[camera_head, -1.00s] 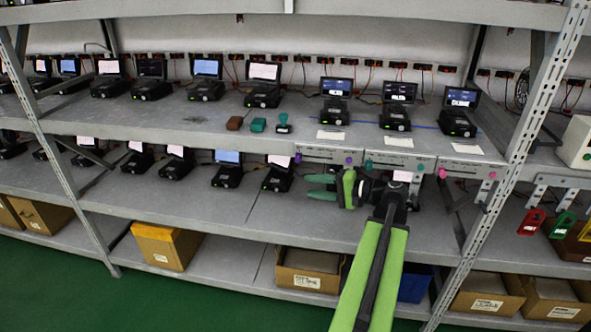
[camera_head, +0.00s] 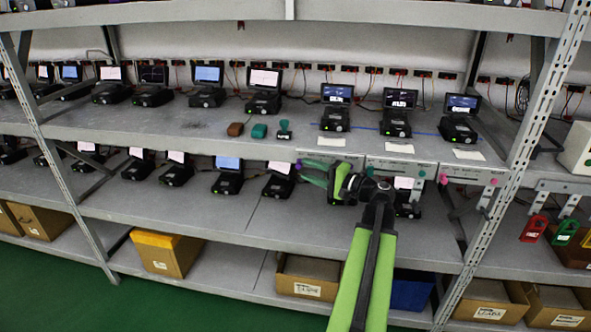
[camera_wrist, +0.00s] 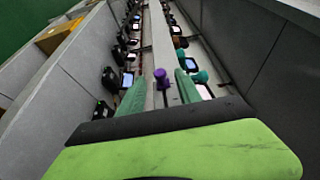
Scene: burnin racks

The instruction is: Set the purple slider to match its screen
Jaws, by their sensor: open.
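The purple slider knob (camera_head: 298,164) sits at the left end of the first grey panel (camera_head: 333,158) on the upper shelf's front edge. In the wrist view the purple knob (camera_wrist: 161,78) shows between my fingers, with a gap on each side. My gripper (camera_head: 305,170) is open and empty, its green fingers pointing left, close to the knob. It also shows in the wrist view (camera_wrist: 158,90). Whether the fingers reach around the knob is unclear. A small screen (camera_head: 337,93) stands on the shelf above this panel; its white text is too small to read.
A brown block (camera_head: 235,129), a teal block (camera_head: 259,131) and a teal-handled stamp (camera_head: 283,130) stand on the shelf above. Devices with screens fill the lower shelf behind my gripper.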

